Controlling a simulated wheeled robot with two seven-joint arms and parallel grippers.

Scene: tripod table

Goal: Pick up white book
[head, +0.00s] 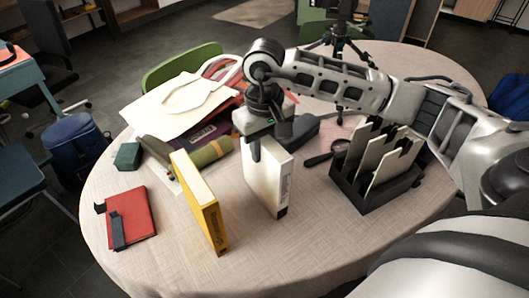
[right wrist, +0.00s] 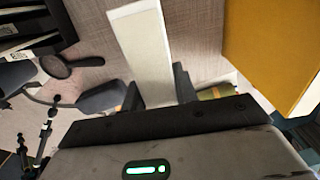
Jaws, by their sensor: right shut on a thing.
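The white book (head: 268,183) stands upright near the middle of the round table (head: 165,270), its dark-lettered spine facing right. Its lower edge is at or very close to the cloth; I cannot tell whether it touches. My right gripper (head: 262,146) reaches down from above and is shut on the book's top edge. In the right wrist view, the white book (right wrist: 145,48) runs between the two dark fingers of the gripper (right wrist: 157,90). My left gripper is in neither view.
A yellow book (head: 200,203) stands upright to the left. A red book (head: 131,218) lies flat farther left. A black rack (head: 372,190) with white and dark items stands to the right, beside a magnifying glass (head: 325,156). Papers (head: 180,103) and a green roll (head: 208,153) lie behind.

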